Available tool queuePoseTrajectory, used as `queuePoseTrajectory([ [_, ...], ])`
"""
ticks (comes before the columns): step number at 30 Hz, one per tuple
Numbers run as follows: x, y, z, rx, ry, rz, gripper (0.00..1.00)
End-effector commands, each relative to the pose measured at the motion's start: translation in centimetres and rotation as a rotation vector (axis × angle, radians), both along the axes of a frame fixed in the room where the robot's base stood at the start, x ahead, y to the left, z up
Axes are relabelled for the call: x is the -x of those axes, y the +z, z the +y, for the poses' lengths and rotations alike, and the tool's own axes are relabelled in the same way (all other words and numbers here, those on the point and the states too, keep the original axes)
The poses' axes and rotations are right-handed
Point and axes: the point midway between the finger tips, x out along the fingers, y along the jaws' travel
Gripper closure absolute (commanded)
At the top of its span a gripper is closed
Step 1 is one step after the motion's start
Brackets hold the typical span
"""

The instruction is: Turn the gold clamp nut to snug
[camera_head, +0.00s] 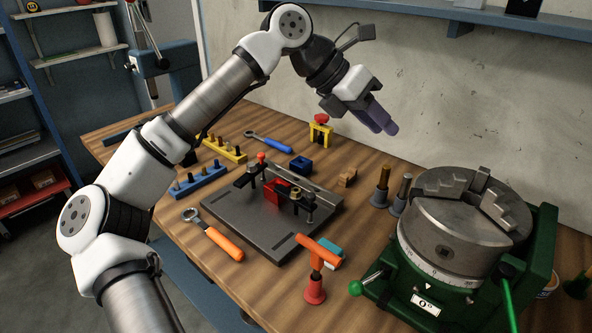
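A dark fixture plate (238,228) lies on the wooden bench with a red block (272,194) held on it. A small gold nut (295,193) shows on the dark clamp right of the red block. Its exact seating is too small to tell. An orange T-handled tool (317,257) stands upright in front of the plate. My gripper (385,124), with purple fingers, is raised above the back of the bench, well away from the nut. Its finger gap cannot be made out.
A green rotary table with a grey chuck (455,235) fills the right side. Blue (198,181) and yellow (222,148) racks, a blue-handled wrench (272,144) and a yellow stand (320,134) lie behind and left. A teal block (331,249) sits by the T-handled tool.

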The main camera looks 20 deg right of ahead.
Motion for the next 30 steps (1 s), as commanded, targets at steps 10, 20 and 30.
queuePoseTrajectory([
  [10,-9.4,-5.1,9.3,-0.728,0.264,-0.114,0.7],
  [20,-10.3,-7.3,11.2,-0.817,0.302,-0.118,0.7],
  [30,-10.2,-14.3,11.1,-0.814,0.3,-0.118,0.7],
])
